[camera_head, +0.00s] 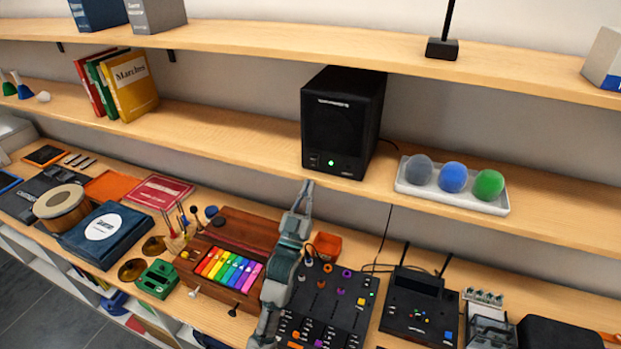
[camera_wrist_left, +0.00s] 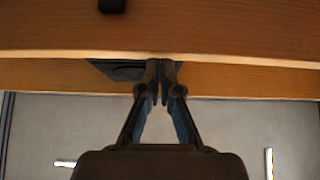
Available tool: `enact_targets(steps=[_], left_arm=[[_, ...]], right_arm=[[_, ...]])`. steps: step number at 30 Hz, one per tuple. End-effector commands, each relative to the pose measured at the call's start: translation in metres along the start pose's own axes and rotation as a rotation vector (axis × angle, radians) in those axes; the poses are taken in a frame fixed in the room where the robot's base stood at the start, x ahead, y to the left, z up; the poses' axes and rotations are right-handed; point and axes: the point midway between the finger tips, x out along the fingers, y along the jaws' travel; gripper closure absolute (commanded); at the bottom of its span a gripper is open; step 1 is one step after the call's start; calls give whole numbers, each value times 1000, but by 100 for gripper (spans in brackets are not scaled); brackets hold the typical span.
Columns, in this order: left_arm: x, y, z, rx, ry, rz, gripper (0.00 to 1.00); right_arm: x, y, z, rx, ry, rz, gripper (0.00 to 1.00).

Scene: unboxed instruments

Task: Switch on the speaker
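The speaker (camera_head: 343,122) is a black box standing upright on the middle shelf. A small green light (camera_head: 331,163) glows low on its front face. My left gripper (camera_head: 306,190) points up in front of the shelf edge, just below the speaker's lower left front corner; I cannot tell whether it touches. In the left wrist view, its two fingers (camera_wrist_left: 160,78) are together with nothing seen between them. A dark shape (camera_wrist_left: 112,69) lies behind the fingertips there; I cannot tell what it is. My right gripper is out of view.
A white tray (camera_head: 451,202) with grey, blue and green balls sits right of the speaker. Books (camera_head: 118,86) stand at left on the same shelf. Below, the crowded table holds a mixer (camera_head: 325,305), a colourful xylophone (camera_head: 229,270) and a dark device (camera_head: 419,306). An upper shelf (camera_head: 300,38) overhangs.

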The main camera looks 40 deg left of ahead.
Motion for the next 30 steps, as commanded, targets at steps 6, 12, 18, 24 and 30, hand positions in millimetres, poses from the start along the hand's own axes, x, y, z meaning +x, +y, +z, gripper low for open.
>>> enact_targets(steps=[6, 12, 18, 24, 30], left_arm=[[-33, -2, -2, 1, 5, -2, 100], [-45, -2, -6, 2, 13, -4, 100], [-45, -2, -7, 3, 16, -4, 100], [-45, -2, -7, 3, 16, -4, 100], [-45, -2, -7, 3, 17, -4, 100]], right_arm=[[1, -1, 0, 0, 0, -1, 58], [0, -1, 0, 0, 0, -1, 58], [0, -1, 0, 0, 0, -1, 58], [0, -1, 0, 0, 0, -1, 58], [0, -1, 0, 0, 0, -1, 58]])
